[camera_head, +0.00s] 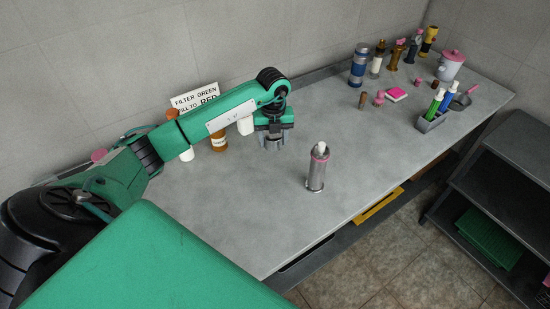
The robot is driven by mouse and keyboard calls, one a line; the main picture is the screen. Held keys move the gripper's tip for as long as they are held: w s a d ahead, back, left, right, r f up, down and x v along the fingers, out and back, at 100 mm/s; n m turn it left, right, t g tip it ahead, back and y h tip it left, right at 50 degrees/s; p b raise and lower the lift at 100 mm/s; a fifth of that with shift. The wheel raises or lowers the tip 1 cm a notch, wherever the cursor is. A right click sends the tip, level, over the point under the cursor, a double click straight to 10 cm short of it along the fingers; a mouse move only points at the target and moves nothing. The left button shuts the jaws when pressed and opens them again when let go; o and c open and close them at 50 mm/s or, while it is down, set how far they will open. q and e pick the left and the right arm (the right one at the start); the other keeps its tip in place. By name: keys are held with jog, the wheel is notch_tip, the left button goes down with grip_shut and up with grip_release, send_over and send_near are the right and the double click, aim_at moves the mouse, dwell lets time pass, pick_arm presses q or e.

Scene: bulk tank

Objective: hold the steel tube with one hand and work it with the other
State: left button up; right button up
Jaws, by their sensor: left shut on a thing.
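A steel tube (316,170), silvery with a pink band and a pale top, stands upright on the grey table near its front edge. My left gripper (274,143) points down over the table, to the left of the tube and farther back, apart from it. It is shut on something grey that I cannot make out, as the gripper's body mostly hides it. My right gripper is not in view.
A sign (195,99), a brown bottle (219,142) and white containers are behind my left arm. Several bottles, a pink-lidded pot (450,66) and a grey caddy (430,123) stand at the far right. The table between is largely clear. A dark shelf (500,180) stands right of the table.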

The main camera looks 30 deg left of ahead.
aim_at(274, 167)
pick_arm(q)
notch_tip(274, 167, down, 10)
jog(key=shift+r+p, duration=0.1)
jog(key=shift+p, duration=0.7)
jog(key=shift+f, duration=0.35)
jog(key=shift+f, duration=0.2)
jog(key=o, duration=1.1)
jog(key=shift+c, duration=0.2)
jog(key=shift+r, duration=0.15)
